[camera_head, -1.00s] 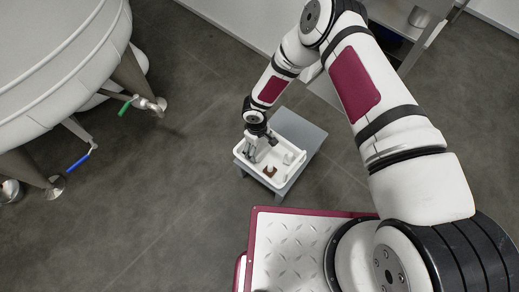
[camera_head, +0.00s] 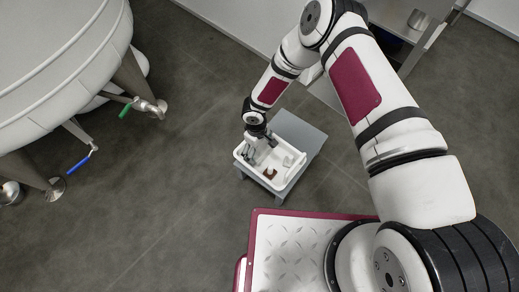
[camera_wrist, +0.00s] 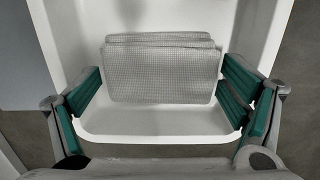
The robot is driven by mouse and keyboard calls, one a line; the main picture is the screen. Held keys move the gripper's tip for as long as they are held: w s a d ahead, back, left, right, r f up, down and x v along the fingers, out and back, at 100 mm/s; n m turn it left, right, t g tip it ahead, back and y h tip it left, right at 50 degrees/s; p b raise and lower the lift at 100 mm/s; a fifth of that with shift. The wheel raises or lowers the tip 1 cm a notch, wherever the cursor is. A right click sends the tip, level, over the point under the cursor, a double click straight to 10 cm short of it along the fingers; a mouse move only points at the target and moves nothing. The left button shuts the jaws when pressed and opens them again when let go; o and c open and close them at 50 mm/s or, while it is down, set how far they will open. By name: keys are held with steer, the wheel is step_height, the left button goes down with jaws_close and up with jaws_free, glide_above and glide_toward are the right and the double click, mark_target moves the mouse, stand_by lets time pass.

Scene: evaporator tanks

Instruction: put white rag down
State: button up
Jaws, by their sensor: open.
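The white rag (camera_wrist: 160,72) is a folded, textured cloth, greyish in the wrist view. It stands on edge inside the white tray (camera_wrist: 165,122), with another layer or cloth edge showing behind its top. My gripper (camera_wrist: 162,88) is open, with one teal-padded finger on each side of the rag and a visible gap at both sides. In the head view, my gripper (camera_head: 257,157) is lowered into the left part of the white tray (camera_head: 243,163). The rag cannot be made out clearly there.
The tray stands on a small grey table (camera_head: 303,129), whose back right part is bare. A small brown object (camera_head: 270,174) lies at the tray's front. A large tank (camera_head: 60,60) with green- and blue-handled valves stands at left. Open floor lies around the table.

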mark_target(258, 148)
step_height(258, 148, up, 10)
steer(key=p, duration=0.3)
steer(key=shift+w+a+r, duration=0.2)
steer(key=shift+a+r, duration=0.05)
steer(key=shift+a, duration=0.1)
